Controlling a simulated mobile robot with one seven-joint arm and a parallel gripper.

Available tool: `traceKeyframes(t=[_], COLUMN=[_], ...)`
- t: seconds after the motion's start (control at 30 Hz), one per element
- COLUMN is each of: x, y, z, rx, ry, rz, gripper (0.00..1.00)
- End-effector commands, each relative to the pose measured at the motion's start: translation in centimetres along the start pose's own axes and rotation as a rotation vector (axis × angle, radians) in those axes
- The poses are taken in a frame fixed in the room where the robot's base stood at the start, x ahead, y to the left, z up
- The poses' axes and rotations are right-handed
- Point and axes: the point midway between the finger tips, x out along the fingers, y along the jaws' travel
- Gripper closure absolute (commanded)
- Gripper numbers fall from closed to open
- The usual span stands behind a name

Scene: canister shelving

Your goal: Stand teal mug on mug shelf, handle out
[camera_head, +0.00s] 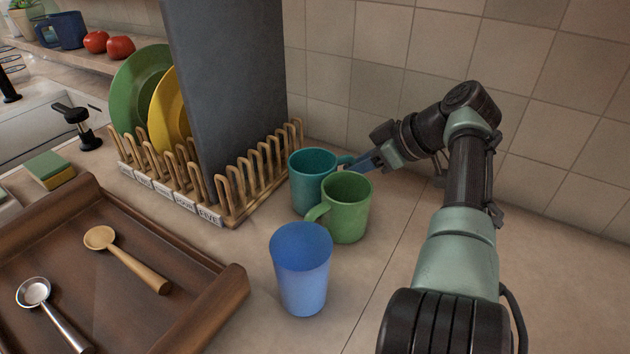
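The teal mug (306,190) stands upright on the counter, behind and left of a green mug (348,215) that hides part of it. Its handle points right, toward my gripper.
A blue cup (301,275) stands in front of the green mug. A wooden rack (232,207) with plates and a tall grey board (228,90) stands left of the mugs. A brown tray (206,322) with spoons lies front left. Two tomatoes (120,47) sit on the shelf.

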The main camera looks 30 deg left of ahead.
Motion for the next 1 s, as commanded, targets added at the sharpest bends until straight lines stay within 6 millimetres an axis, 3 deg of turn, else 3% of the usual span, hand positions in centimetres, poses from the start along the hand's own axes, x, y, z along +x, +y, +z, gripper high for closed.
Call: traceKeyframes(t=[0.07, 0.27, 1.0], x=[-0.02, -0.05, -0.12], y=[0.0, 0.01, 0.03], z=[0.0, 0.0, -0.02], rx=[0.0, 0.0, 0.0], ry=[0.0, 0.0, 0.001], rz=[0.0, 0.0, 0.001], gripper=[0.65, 1.0, 1.0])
